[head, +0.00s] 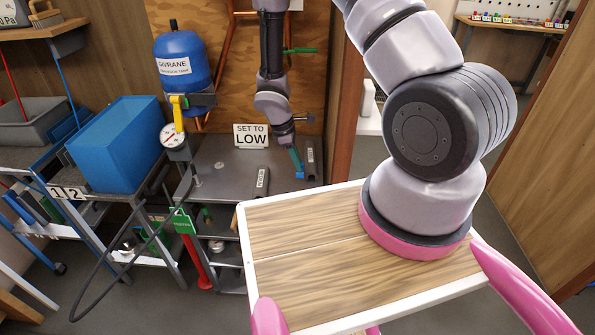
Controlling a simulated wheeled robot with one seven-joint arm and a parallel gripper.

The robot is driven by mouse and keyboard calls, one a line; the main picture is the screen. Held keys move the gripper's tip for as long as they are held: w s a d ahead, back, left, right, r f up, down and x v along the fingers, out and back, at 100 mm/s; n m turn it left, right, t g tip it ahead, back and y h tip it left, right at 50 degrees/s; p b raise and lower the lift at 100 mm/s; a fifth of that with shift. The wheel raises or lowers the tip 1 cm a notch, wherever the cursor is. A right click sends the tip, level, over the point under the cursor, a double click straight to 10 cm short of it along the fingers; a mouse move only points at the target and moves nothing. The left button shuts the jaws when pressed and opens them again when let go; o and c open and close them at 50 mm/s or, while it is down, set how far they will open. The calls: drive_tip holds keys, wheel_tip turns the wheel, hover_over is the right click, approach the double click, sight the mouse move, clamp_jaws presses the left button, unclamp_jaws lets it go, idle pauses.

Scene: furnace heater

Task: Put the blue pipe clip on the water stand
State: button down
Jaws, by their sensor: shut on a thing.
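My gripper (298,168) is at the end of my arm, low over the right part of a dark grey stand top (225,165). Its fingers are small and partly hidden; they are shut on a small blue piece, the blue pipe clip (299,176), at their tips. The clip is close to the stand top; I cannot tell whether it touches. I cannot tell whether this stand is the water stand; its green sign (182,222) is too small to read.
Grey pipe pieces (262,181) and (310,158) lie near my gripper. A "SET TO LOW" sign (251,136) stands behind. A blue tank (182,60) with a gauge (172,135) is at the back left. A blue bin (117,143) stands further left.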

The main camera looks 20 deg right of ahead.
wheel_tip(320, 180, down, 4)
drive_tip(key=shift+r, duration=0.1)
drive_tip(key=shift+w, duration=0.2)
drive_tip(key=shift+f, duration=0.2)
drive_tip(key=c, duration=0.9)
unclamp_jaws()
drive_tip(key=v, duration=1.2)
drive_tip(key=shift+s, duration=0.15)
